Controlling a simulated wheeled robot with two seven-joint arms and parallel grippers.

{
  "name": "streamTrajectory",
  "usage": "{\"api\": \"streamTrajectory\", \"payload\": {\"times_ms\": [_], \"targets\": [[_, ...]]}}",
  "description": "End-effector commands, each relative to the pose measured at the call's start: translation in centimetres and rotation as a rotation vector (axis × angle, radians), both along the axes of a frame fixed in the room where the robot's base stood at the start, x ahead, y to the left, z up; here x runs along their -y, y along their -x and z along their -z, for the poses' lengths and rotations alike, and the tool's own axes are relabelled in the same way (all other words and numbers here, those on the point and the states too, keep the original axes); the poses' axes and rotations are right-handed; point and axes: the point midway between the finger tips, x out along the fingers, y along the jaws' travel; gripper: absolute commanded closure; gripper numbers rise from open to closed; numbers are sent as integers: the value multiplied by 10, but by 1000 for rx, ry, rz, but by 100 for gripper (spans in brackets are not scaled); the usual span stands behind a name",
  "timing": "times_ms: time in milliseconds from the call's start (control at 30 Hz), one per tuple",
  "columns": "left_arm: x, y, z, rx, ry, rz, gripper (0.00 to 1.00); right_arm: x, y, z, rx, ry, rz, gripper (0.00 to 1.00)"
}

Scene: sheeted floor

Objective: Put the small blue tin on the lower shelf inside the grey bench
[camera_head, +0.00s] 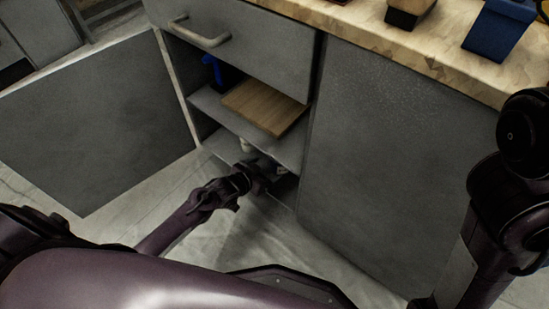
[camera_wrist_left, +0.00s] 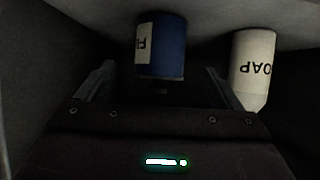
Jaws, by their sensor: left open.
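The small blue tin (camera_wrist_left: 161,48) with a pale label stands on the lower shelf (camera_head: 227,148) of the grey bench (camera_head: 355,150). The left wrist view shows it upside down. My left gripper (camera_head: 262,175) reaches into the lower compartment. In the left wrist view, its open fingers (camera_wrist_left: 160,84) lie either side of the tin's line, with the tin between or just beyond the tips. I cannot tell whether they touch it. I cannot make out the tin in the head view. My right arm is at the right edge; its gripper is out of view.
A white soap bottle (camera_wrist_left: 252,66) stands beside the tin. On the shelf above are a wooden board (camera_head: 262,106) and a blue object (camera_head: 213,70). The bench door (camera_head: 98,120) stands open at left. A drawer (camera_head: 235,40) is above.

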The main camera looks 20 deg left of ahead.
Motion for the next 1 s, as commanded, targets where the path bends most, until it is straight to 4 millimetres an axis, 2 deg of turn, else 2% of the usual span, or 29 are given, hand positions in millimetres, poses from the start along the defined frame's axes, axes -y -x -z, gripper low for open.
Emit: {"api": "streamTrajectory", "payload": {"times_ms": [33, 300, 1000], "targets": [[-4, 9, -10, -2, -2, 0, 13, -3, -3, -5, -14, 8, -9, 70], [-12, 31, -20, 0, -1, 0, 13, -10, -9, 3, -38, 27, -37, 70], [-12, 32, -19, 0, 0, 1, 13, -10, -9, 4, -38, 26, -39, 70]]}}
